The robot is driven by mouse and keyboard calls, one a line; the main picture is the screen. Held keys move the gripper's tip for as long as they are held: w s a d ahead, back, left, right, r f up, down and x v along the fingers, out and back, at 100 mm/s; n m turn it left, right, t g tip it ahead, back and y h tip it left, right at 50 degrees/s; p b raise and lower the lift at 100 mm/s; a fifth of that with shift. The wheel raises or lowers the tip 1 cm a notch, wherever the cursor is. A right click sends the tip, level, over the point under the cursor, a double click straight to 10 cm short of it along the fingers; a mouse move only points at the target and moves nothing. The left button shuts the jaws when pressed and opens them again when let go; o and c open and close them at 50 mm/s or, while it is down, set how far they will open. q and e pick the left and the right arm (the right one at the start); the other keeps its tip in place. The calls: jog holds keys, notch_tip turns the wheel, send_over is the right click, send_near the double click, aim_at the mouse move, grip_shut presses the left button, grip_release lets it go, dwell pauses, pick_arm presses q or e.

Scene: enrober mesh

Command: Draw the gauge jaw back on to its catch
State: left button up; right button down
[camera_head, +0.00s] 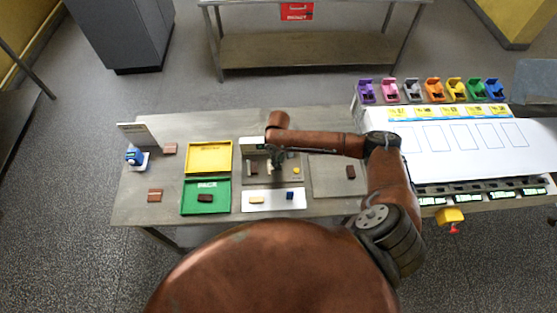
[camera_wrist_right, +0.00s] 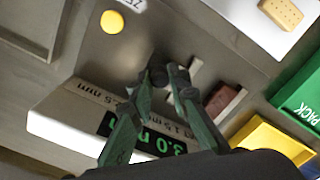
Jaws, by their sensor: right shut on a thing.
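The thickness gauge (camera_head: 248,176) sits on the table in the middle of the head view, partly covered by my right arm. In the right wrist view its display (camera_wrist_right: 150,140) shows green digits reading about 3.0, partly hidden by my fingers. My right gripper (camera_wrist_right: 167,76) is shut on a dark knob (camera_wrist_right: 157,72) on the gauge; it also shows in the head view (camera_head: 278,160). A pale jaw piece (camera_wrist_right: 195,67) stands beside the fingers. A brown block (camera_wrist_right: 220,100) lies against another pale upright piece. I cannot make out the catch. My left gripper is out of view.
A yellow tray (camera_head: 209,146) and a green PACK tray (camera_head: 183,196) stand left of the gauge. A white mat (camera_head: 272,203) in front holds a biscuit (camera_head: 256,199) and a blue piece (camera_head: 290,195). A yellow button (camera_wrist_right: 112,21) is on the gauge plate.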

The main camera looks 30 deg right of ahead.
jog(key=shift+d, duration=0.25)
jog(key=c, duration=2.2)
grip_release()
jog(key=o, duration=0.4)
jog(key=shift+s, duration=0.1)
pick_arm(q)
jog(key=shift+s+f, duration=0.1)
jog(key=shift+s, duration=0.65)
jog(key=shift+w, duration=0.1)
pick_arm(e)
jog(key=shift+a, duration=0.1)
jog(key=shift+r, duration=0.1)
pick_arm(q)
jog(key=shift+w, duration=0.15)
pick_arm(e)
notch_tip(320, 180, up, 12)
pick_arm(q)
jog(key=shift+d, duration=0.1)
